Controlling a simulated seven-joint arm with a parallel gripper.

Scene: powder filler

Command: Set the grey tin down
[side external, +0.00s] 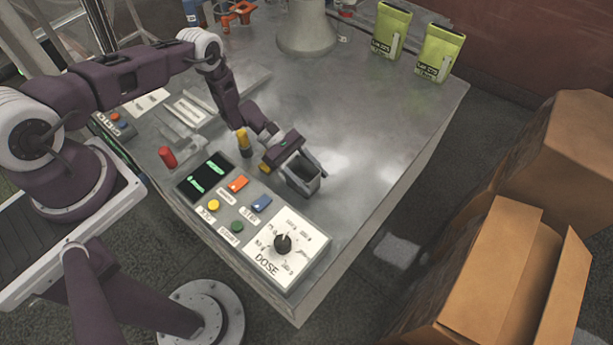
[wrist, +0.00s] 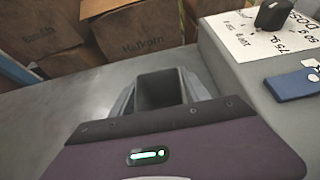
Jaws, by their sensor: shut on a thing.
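The grey tin (side external: 301,181) is a small open-topped square container at the front right of the metal bench, just behind the control panel. It also shows in the wrist view (wrist: 160,91), upright, with its dark empty-looking inside visible. My gripper (side external: 303,171) is shut on the tin, with a finger on each side of it. In the wrist view my gripper (wrist: 160,98) hides the tin's lower part. I cannot tell whether the tin's base touches the bench.
The control panel (side external: 236,257) with dose knob (side external: 283,243) and coloured buttons lies close in front of the tin. Two green-yellow boxes (side external: 391,28) (side external: 438,52) stand at the back right. Bench (side external: 385,135) to the tin's right is clear. Cardboard boxes (side external: 510,265) stand beyond the edge.

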